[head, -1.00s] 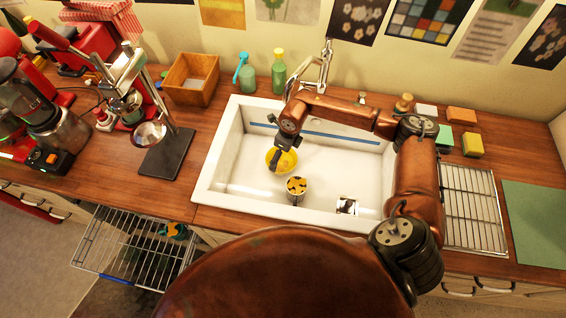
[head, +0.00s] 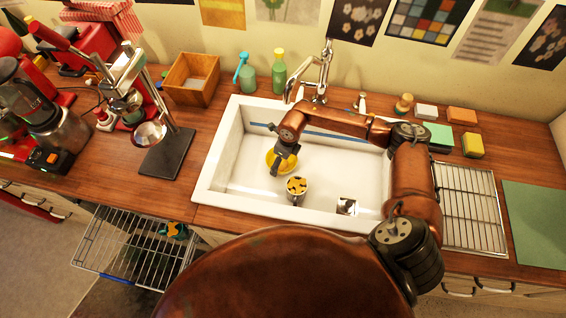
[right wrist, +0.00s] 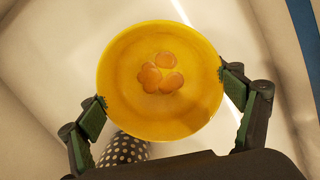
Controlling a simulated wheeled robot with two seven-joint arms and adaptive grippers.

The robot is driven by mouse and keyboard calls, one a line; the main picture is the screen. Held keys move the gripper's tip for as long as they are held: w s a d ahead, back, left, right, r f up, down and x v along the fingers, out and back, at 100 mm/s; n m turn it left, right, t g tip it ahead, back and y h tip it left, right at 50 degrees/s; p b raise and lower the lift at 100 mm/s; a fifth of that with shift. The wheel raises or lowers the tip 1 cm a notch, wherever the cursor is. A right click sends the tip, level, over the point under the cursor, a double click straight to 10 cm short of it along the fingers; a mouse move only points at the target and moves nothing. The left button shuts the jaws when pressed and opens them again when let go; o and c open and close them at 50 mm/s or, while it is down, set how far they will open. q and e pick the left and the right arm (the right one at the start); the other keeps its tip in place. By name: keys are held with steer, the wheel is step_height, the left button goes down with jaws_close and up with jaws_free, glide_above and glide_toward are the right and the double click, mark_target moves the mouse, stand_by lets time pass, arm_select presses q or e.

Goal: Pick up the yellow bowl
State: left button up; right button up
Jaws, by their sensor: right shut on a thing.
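The yellow bowl (head: 290,164) is inside the white sink (head: 240,182), toward its left side. My right gripper (head: 281,160) reaches down over it and partly hides it in the head view. In the right wrist view the bowl (right wrist: 160,108) lies between the two fingers of my right gripper (right wrist: 161,87), which press on opposite sides of its rim. An orange-pink flower-like motif shows at the bowl's centre. I cannot tell whether the bowl touches the sink floor. My left gripper is not in view.
A patterned yellow-and-black cup (head: 297,188) stands close to the bowl, and a black-and-white cup (head: 346,206) is farther right in the sink. The tap (head: 322,75) rises behind the sink. A polka-dot thing (right wrist: 124,148) shows below the bowl in the wrist view.

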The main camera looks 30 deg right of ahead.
steer(key=c, duration=0.6)
steer(key=shift+o, duration=0.2)
steer(key=shift+r, duration=0.1)
